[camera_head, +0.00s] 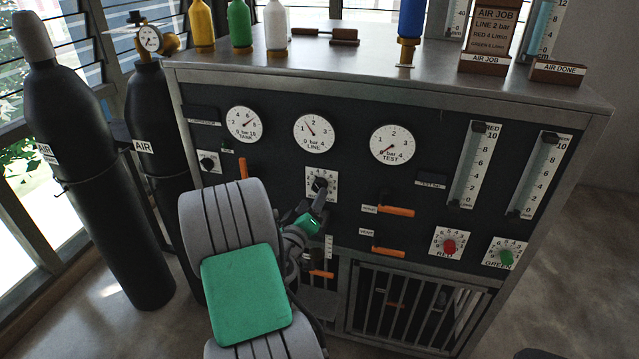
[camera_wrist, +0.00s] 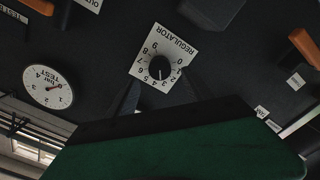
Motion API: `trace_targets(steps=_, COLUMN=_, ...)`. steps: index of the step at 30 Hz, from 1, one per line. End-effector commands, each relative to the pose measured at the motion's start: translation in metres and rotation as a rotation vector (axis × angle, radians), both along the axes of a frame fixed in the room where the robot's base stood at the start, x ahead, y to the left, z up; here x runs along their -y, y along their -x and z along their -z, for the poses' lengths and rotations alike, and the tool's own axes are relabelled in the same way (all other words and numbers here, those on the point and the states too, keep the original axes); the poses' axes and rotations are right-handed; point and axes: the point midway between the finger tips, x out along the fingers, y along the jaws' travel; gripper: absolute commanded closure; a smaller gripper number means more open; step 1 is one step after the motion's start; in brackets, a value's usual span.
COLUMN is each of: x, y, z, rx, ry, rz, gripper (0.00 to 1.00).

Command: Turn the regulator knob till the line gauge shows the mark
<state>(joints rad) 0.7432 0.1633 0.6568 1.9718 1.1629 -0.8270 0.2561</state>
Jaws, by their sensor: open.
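The regulator knob (camera_head: 320,185) is a black knob on a white numbered plate, below the line gauge. In the wrist view the knob (camera_wrist: 160,68) appears upside down, its white pointer toward the low numbers, near 3. The line gauge (camera_head: 313,132) is a white 0–4 bar dial; its needle points up and left, between 1 and 2. The job card (camera_head: 493,30) reads LINE 2 bar. My gripper (camera_head: 318,201) is open in front of the knob, its fingers just short of it or at its edge; contact cannot be told. My arm hides the panel's lower left.
The tank gauge (camera_head: 245,124) and test gauge (camera_head: 393,144) flank the line gauge. Orange-handled valves (camera_head: 396,211) sit right of the knob. Red (camera_head: 449,246) and green (camera_head: 506,257) knobs are farther right. Black cylinders (camera_head: 95,190) stand left.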

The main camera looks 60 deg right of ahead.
Motion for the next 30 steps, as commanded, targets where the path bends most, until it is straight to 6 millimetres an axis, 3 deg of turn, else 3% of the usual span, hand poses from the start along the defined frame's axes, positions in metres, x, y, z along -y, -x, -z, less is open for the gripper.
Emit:
trace_targets(steps=11, x=0.053, y=-0.007, z=-0.004, rx=-0.001, ry=-0.001, rz=0.003, gripper=0.40)
trace_targets(steps=24, x=0.060, y=-0.009, z=0.000, rx=-0.002, ry=0.000, rz=0.000, gripper=0.40)
trace_targets(steps=30, x=0.060, y=-0.009, z=0.000, rx=-0.002, ry=0.000, rz=0.000, gripper=0.55)
